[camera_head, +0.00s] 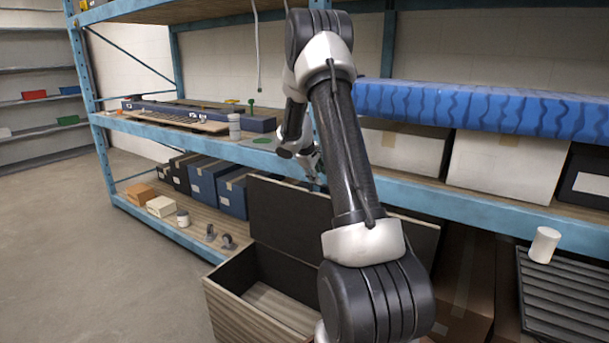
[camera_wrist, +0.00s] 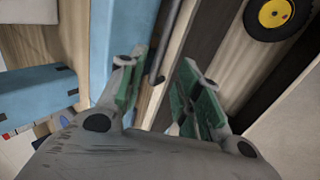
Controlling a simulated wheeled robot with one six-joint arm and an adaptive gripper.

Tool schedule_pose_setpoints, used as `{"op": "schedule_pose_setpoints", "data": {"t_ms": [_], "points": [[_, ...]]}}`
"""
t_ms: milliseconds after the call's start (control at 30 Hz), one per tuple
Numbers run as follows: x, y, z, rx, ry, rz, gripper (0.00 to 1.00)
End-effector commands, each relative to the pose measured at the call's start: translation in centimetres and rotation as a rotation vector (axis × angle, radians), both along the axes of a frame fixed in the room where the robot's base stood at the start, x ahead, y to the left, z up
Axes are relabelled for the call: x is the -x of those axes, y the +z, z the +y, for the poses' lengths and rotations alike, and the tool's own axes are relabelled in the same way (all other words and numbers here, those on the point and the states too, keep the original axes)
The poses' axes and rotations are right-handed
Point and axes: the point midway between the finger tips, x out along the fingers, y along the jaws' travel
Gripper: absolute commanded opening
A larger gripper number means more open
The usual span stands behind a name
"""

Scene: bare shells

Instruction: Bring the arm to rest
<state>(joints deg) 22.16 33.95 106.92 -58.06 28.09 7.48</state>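My arm rises from the lower middle of the head view, bends at the top and reaches toward the shelf rack. My gripper (camera_head: 312,165) is mostly hidden behind my own arm there, close to the blue front beam of the rack. In the wrist view my gripper (camera_wrist: 160,90) shows two fingers with green pads, spread apart with a gap between them. I see nothing held between them. A dark thin rod (camera_wrist: 163,45) appears past the fingertips; I cannot tell how far off it is.
An open wooden chest (camera_head: 245,310) stands below my arm. A white cylinder (camera_head: 544,245) is at right. The floor (camera_head: 90,250) at left is clear.

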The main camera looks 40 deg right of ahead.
Motion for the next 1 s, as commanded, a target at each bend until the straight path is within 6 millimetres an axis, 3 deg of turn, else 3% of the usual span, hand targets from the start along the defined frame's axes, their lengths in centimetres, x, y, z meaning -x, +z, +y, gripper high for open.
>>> {"op": "schedule_pose_setpoints", "data": {"t_ms": [300, 433, 533, 767, 1000], "points": [[0.7, -0.1, -0.2, 0.005, -0.012, 0.023, 0.34], [3.9, -1.9, 0.3, -0.033, -0.091, 0.084, 0.34], [8.1, -2.7, 1.4, -0.081, -0.179, 0.14, 0.34], [17.0, 2.3, 7.9, -0.2, -0.359, 0.162, 0.34], [25.8, 8.5, 17.3, -0.356, -0.451, 0.101, 0.34]]}}
